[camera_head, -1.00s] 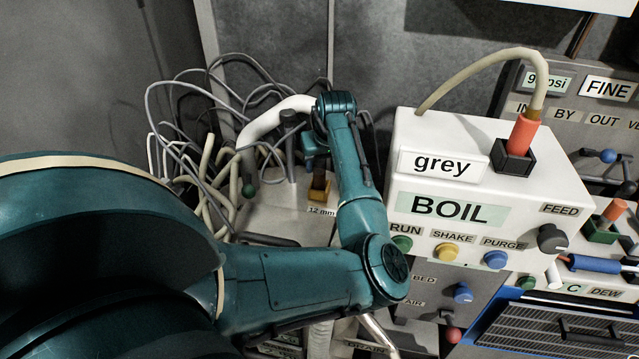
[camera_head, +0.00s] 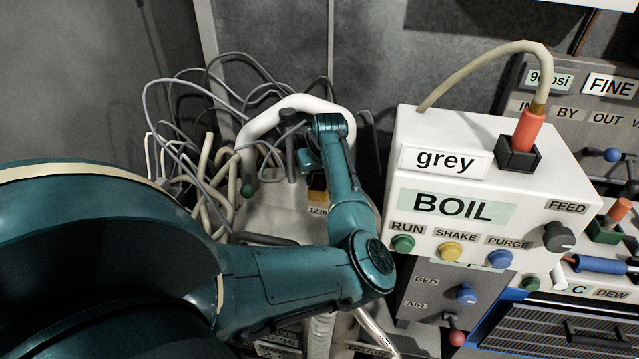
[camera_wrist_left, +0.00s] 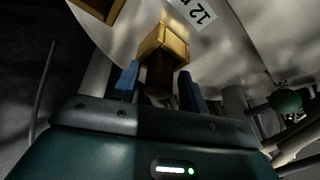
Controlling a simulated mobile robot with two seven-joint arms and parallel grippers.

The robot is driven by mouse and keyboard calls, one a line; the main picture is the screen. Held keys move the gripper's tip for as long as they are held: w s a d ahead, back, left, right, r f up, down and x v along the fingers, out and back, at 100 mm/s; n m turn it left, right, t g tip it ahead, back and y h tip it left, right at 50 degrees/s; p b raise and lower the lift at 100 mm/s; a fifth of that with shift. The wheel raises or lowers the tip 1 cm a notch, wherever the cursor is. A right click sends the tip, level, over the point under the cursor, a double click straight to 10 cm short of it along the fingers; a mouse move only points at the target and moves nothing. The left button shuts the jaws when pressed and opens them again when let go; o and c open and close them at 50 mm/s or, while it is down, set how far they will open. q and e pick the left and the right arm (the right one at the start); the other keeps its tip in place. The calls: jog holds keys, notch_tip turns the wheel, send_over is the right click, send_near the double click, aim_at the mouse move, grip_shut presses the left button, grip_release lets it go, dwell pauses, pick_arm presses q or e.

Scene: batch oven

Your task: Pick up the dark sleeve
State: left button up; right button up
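The dark sleeve (camera_wrist_left: 158,78) shows in the left wrist view as a dark brown cylinder. It sits at a gold-brown block (camera_wrist_left: 165,45), beside a "12 mm" label. My left gripper (camera_wrist_left: 159,88) has one blue finger on each side of the sleeve, with narrow gaps visible, so it looks open around it. In the head view my left gripper (camera_head: 310,166) points down over the gold-brown block (camera_head: 317,193), and the arm hides most of the sleeve. My right gripper is not in view.
A white box marked "BOIL" (camera_head: 462,235) stands close to the right of my left arm. Grey and beige cables (camera_head: 205,185) tangle at the left. A white curved pipe (camera_head: 262,122) arches behind the gripper. A green-tipped lever (camera_head: 248,190) is nearby.

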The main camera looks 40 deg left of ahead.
pick_arm(q)
jog(key=c, duration=0.8)
